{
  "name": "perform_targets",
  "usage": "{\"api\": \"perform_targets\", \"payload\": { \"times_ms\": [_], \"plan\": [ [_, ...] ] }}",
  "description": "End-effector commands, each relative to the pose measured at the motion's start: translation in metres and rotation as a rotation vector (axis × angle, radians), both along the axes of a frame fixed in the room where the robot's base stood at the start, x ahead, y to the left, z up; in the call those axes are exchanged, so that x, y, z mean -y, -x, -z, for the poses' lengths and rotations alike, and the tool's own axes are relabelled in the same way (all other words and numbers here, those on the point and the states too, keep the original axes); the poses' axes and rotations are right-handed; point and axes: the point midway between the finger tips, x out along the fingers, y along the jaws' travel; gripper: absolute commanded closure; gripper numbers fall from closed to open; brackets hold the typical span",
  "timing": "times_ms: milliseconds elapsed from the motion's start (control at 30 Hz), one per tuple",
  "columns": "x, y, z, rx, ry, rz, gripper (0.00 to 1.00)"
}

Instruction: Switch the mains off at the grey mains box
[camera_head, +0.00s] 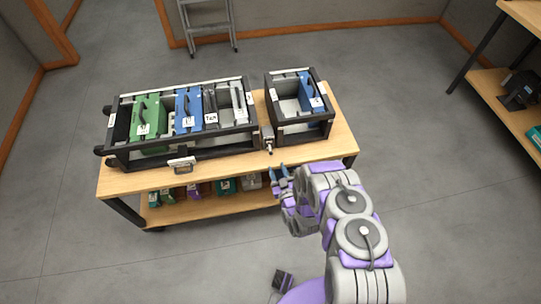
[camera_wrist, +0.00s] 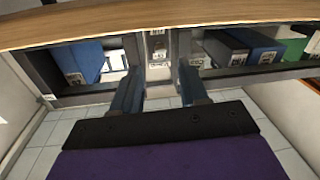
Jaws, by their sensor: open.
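The grey mains box (camera_head: 267,132) is a small narrow unit on the table top, in the gap between the two black racks. A small light lever or knob shows at its front end; I cannot tell its on or off position. In the wrist view, a grey unit with a small label (camera_wrist: 157,46), apparently the mains box, sits between the finger lines. My gripper (camera_head: 279,170) is open and empty, just off the table's front edge and in front of the box, not visibly touching it. Its two blue-grey fingers (camera_wrist: 160,84) stand apart in the wrist view.
The left rack (camera_head: 185,153) holds green, blue and grey modules; the right rack (camera_head: 305,133) holds a blue one. A small labelled device (camera_head: 182,163) is at the wooden table's (camera_head: 130,183) front edge.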

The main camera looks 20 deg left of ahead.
Motion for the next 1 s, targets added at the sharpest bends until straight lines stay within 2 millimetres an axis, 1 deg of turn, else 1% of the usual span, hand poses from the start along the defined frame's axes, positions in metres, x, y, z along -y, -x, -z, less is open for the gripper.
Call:
{"api": "perform_targets", "payload": {
  "times_ms": [33, 300, 500, 633, 900, 933, 1000],
  "plan": [
    [-0.007, -0.006, 0.002, 0.004, -0.003, -0.002, 0.56],
    [-0.038, -0.047, 0.001, 0.002, -0.002, -0.001, 0.56],
    [-0.052, -0.066, 0.001, 0.002, 0.0, -0.001, 0.56],
    [-0.056, -0.071, 0.001, 0.0, 0.0, 0.0, 0.56],
    [-0.056, -0.072, 0.0, -0.002, 0.0, -0.001, 0.56],
    [-0.056, -0.072, 0.0, -0.002, 0.0, -0.001, 0.57],
    [-0.056, -0.072, 0.0, -0.002, 0.0, -0.001, 0.64]
  ]
}}
